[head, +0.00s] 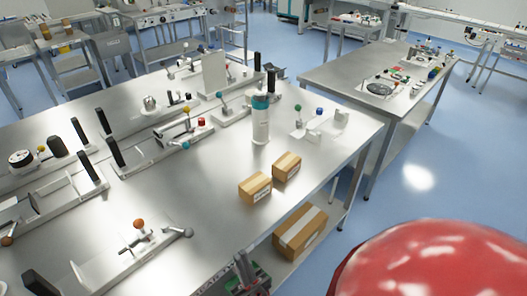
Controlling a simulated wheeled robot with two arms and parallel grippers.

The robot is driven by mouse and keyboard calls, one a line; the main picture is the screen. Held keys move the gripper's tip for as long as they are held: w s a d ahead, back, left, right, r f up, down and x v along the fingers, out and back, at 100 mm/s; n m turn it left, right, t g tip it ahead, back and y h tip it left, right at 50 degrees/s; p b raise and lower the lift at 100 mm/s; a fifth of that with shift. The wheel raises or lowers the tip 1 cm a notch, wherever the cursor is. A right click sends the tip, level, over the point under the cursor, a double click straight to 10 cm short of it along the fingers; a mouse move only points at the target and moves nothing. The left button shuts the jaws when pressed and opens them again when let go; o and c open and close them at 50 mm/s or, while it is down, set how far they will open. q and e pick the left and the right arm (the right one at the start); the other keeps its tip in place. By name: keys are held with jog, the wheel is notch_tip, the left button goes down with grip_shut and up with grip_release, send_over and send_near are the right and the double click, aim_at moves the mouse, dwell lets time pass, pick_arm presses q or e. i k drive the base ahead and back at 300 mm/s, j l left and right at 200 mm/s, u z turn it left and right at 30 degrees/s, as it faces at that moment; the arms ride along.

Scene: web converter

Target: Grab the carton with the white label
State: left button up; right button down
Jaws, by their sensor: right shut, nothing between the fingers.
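Three brown cartons show in the head view. The front small carton (254,188) stands upright on the steel table and has a small white label low on its front side. A second small carton (287,166) stands just behind it to the right, with pale tape on top. A larger carton (300,231) lies on the shelf below, with a broad whitish band. My right gripper (242,264) seems to be the grey and dark shape at the bottom centre, below the table's front edge. It is shut and empty, apart from the cartons. My left gripper is not in view.
A white bottle with a teal cap (260,120) stands behind the cartons. A white fixture (320,122) sits to their right. Metal clamp fixtures (135,245) cover the table's left side. Bare tabletop (205,200) lies left of the front carton. A second table (340,75) stands behind right.

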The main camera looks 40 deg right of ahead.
aim_at(257, 187)
jog(key=z, duration=1)
